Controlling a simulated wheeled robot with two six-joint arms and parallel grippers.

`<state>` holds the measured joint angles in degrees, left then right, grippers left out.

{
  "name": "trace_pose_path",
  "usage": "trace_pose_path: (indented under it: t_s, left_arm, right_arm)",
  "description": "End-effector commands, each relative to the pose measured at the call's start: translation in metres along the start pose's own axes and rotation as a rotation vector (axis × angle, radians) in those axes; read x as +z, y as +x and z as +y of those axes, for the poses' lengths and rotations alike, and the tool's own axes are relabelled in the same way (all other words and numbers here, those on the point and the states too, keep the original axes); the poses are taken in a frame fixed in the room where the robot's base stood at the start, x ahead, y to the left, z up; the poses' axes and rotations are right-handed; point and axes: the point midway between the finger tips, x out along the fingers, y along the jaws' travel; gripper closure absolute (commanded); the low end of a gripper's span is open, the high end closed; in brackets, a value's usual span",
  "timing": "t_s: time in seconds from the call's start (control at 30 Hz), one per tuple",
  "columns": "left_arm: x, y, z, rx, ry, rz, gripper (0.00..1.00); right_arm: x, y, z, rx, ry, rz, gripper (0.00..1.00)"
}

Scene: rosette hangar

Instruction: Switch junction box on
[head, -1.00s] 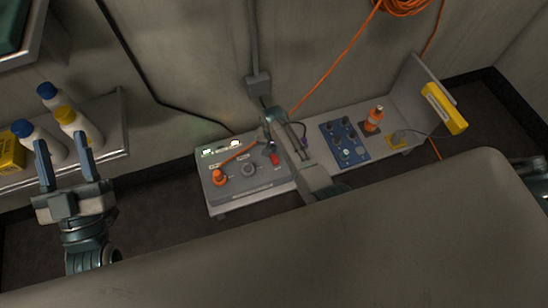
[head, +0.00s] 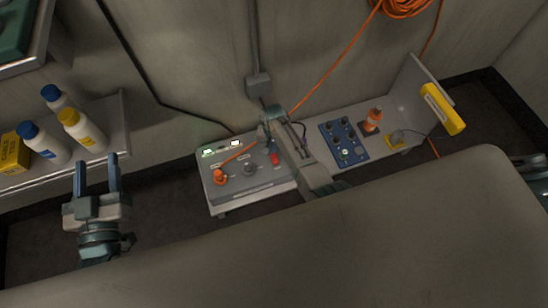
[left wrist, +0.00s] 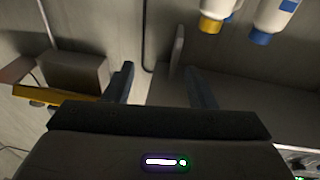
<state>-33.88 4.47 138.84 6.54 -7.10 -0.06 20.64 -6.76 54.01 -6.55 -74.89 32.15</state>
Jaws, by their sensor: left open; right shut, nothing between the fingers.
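The grey box with controls (head: 232,193), probably the junction box, sits on the low shelf near the middle of the head view. Its top carries an orange knob (head: 219,176), a dark round dial (head: 249,169), a red switch (head: 275,159) and small lit displays (head: 235,143). My left gripper (head: 97,165) is open and empty, left of the box and apart from it, just below the bottles. Its fingers also show in the left wrist view (left wrist: 161,88). My right gripper (head: 268,121) is shut at the box's far right side and hides part of it; I cannot tell whether it touches.
Blue-capped and yellow-capped bottles (head: 84,136) and a yellow box (head: 14,155) stand on the left shelf (head: 118,128). A blue panel with knobs (head: 343,143) and an orange bottle (head: 373,120) are right of the box. An orange cable (head: 335,72) crosses the wall.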

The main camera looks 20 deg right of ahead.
Motion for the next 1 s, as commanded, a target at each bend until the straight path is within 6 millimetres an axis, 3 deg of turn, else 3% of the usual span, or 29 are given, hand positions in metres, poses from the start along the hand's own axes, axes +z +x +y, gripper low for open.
trace_pose_path:
  t_s: [1.0]
  left_arm:
    - [0.073,-0.039,0.005,0.001,-0.05,-0.444,0.49]
  right_arm:
    - [0.0,-0.016,0.0,0.0,0.0,0.0,1.0]
